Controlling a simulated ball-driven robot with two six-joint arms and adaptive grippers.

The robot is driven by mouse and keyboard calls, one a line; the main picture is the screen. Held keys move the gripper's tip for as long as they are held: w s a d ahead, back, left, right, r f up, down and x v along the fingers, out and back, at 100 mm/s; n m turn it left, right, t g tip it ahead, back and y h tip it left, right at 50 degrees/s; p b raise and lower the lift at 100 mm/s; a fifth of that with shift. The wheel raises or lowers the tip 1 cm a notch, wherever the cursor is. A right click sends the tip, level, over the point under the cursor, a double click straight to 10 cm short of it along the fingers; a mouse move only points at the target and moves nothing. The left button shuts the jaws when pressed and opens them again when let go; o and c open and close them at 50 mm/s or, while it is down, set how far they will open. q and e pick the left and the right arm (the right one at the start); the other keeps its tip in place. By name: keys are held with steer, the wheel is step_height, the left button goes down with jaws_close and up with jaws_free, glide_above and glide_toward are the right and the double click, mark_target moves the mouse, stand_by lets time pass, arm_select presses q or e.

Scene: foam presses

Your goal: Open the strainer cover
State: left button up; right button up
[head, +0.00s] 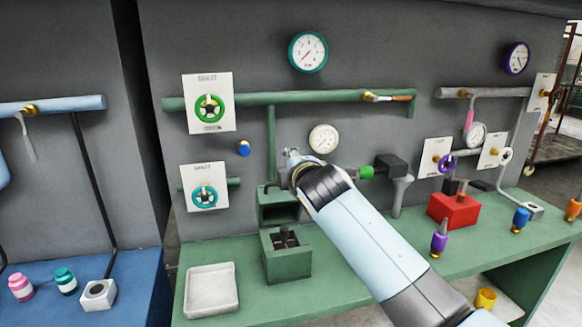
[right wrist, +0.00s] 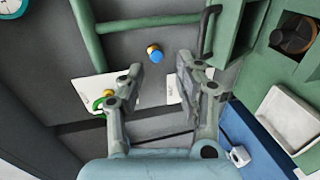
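My right arm reaches in from the lower right in the head view. Its gripper (head: 292,160) is in front of the wall panel, left of the white gauge and above the green boxes. The right wrist view shows its two fingers apart with nothing between them (right wrist: 158,72); a blue knob (right wrist: 154,52) lies beyond the gap. I cannot tell for sure which part is the strainer cover. A green box (head: 271,266) with a dark part inside stands on the bench, with another green box (head: 275,210) behind it under the vertical pipe. My left gripper is not in view.
A white tray (head: 211,291) lies at the bench's left. A green pipe (head: 290,97), the white gauge (head: 323,138) and two handwheel valves (head: 209,107) are on the wall. A red box (head: 453,211) and a purple bottle (head: 439,240) stand to the right.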

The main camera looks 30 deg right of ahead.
steer(key=v, duration=1.2)
